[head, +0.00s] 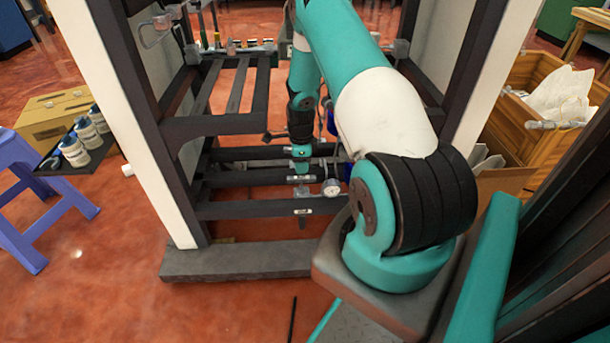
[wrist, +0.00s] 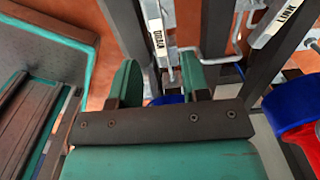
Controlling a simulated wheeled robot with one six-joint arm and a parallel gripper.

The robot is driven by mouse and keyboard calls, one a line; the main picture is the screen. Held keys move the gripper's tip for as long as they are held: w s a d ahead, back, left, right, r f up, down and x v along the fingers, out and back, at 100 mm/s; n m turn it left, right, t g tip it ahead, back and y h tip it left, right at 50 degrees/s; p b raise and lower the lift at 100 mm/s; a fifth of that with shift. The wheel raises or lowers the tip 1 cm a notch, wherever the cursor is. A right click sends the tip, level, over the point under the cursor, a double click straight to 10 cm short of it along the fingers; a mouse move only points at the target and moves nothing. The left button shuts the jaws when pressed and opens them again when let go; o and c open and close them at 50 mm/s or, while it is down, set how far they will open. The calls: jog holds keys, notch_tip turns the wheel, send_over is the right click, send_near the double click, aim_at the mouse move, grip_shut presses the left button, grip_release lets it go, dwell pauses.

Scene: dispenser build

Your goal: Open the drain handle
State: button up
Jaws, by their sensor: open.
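The drain handle (wrist: 157,36) is a pale, narrow bar with dark lettering that reads DRAIN. In the wrist view it points down from the top edge into the gap between my fingers. My gripper (wrist: 158,64) has two green fingers, spread wide with the bar's lower end between them. I see no finger touching it, and the depth between them is hard to tell. I cannot make out the drain handle clearly there.
A similar pale bar marked LINK (wrist: 285,17) is at the upper right, near a blue and red part (wrist: 292,112). The dark rack (head: 240,124) has several crossbars and a round gauge (head: 331,187). A purple stool (head: 35,195) and wooden crate (head: 530,125) flank it.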

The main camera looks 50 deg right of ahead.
aim_at(301, 177)
notch_tip(301, 177, down, 6)
jog(key=shift+r+b, duration=0.1)
jog(key=shift+b, duration=0.7)
grip_shut()
